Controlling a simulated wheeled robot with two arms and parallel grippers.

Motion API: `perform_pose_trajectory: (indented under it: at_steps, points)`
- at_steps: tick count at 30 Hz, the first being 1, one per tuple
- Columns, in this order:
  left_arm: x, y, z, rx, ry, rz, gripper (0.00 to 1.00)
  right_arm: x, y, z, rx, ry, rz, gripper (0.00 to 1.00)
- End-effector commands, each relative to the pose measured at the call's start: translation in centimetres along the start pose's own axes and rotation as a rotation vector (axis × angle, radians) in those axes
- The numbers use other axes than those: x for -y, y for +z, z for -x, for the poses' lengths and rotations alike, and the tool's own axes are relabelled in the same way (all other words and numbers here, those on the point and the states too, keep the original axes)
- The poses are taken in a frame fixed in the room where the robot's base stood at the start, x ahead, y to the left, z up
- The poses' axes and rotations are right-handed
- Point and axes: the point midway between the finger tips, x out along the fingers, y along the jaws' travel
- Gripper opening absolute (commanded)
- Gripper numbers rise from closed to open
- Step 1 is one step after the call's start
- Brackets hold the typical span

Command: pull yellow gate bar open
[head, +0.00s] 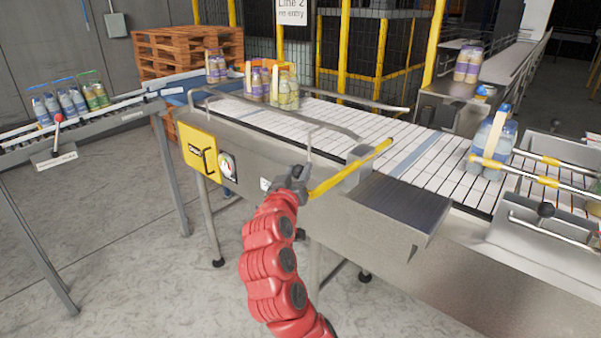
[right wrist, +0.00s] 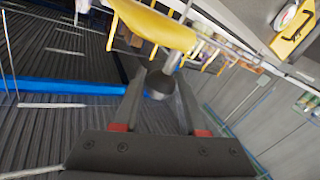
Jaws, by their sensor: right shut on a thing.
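The yellow gate bar (head: 350,168) slants out from a grey block on the near side of the conveyor, its near end at my right gripper. My right gripper (head: 292,178) is at that near end, in front of the conveyor side. In the right wrist view the gripper (right wrist: 160,95) has its fingers closed around a dark round knob (right wrist: 160,84) on a short grey stem, just below the yellow bar (right wrist: 152,25). The fingertips are partly hidden. My left gripper is not in view.
The white slatted conveyor (head: 335,122) carries bottle packs (head: 285,88) at the back and a bottle pack (head: 492,148) at right. A yellow panel (head: 200,160) and a dial (head: 228,167) are on its side. A side conveyor (head: 90,130) stands at left. The floor between is clear.

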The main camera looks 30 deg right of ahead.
Motion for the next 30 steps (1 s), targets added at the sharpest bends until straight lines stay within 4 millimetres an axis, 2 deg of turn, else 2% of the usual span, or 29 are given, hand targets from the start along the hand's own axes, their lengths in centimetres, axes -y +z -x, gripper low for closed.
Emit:
perform_pose_trajectory:
  at_steps: [2, 3, 7, 8, 16, 20, 23, 30]
  points:
    - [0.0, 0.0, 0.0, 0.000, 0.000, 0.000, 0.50, 0.0, 0.0, 0.0, 0.001, 0.000, -0.001, 0.00]
    - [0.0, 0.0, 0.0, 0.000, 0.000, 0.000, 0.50, 0.0, 0.0, 0.0, 0.000, 0.000, -0.001, 0.45]
    - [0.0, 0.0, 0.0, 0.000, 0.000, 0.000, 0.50, 0.0, 0.0, 0.0, 0.000, 0.000, -0.001, 0.68]
    - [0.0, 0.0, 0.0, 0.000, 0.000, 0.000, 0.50, 0.0, 0.0, 0.0, 0.000, 0.000, -0.001, 0.71]
    - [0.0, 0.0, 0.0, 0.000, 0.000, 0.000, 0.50, 0.0, 0.0, 0.0, 0.000, 0.000, 0.000, 0.71]
    - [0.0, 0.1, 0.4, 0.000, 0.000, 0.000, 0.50, 0.1, 0.1, 0.8, 0.000, 0.000, 0.000, 0.71]
    - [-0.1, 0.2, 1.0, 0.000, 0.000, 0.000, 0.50, 0.2, 0.2, 2.3, -0.005, -0.001, 0.000, 0.71]
    - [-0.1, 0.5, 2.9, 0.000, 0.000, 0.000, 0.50, 0.3, 0.3, 8.7, -0.006, -0.004, -0.002, 0.71]
